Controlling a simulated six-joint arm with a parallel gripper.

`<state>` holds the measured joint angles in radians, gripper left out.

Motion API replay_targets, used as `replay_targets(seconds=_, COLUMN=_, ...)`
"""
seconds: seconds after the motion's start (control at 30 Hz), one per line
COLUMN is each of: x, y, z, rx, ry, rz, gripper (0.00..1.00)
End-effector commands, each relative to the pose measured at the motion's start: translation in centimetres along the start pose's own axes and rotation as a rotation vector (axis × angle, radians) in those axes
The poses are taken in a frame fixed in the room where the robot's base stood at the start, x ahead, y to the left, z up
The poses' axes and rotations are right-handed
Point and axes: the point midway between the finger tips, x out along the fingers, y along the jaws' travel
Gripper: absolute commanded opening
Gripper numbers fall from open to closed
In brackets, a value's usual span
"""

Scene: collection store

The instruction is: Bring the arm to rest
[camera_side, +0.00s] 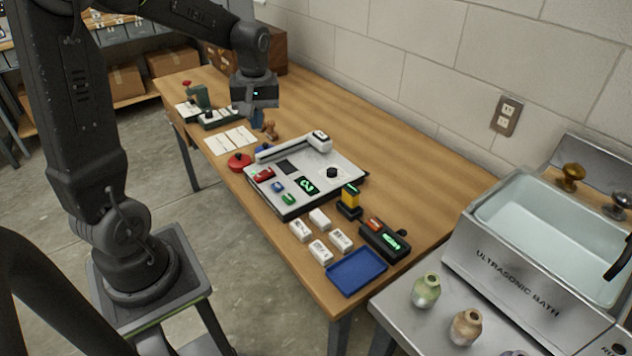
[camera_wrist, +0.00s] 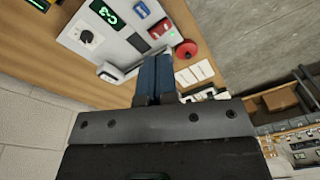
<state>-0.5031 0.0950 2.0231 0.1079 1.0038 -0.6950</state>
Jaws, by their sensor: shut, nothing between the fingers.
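My gripper (camera_side: 256,112) hangs over the far half of the wooden table in the side view, at the end of my bent arm. In the wrist view my gripper (camera_wrist: 155,62) shows two blue-grey fingers pressed together with nothing between them. Beneath and beyond the fingers lies the table (camera_side: 355,120). In the side view the gripper is behind the grey control panel (camera_side: 345,190), near the white cards (camera_side: 231,140) and a small brown stamp-like object (camera_side: 270,130). Whether the fingertips clear the table is hard to tell.
A red round button (camera_side: 239,162), several white blocks (camera_side: 320,252), a blue tray (camera_side: 356,271) and a black device with a green display (camera_side: 385,241) stand on the table. The ultrasonic bath (camera_side: 535,260) is at the right. The table's wall side is mostly clear.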

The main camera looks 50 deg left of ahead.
Motion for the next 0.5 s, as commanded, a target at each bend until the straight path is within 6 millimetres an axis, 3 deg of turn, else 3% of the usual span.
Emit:
replay_targets(seconds=0.03, x=-1.9, y=0.5, z=2.3, rx=0.104, ry=0.039, rz=0.041, gripper=0.00)
replay_targets(seconds=0.2, x=-5.8, y=0.6, z=9.3, rx=0.437, ry=0.149, rz=0.155, gripper=0.00)
replay_targets(seconds=0.4, x=-8.3, y=-1.1, z=16.5, rx=0.806, ry=0.286, rz=0.279, gripper=0.00)
replay_targets(seconds=0.5, x=-8.7, y=-2.1, z=19.0, rx=0.944, ry=0.343, rz=0.324, gripper=0.00)
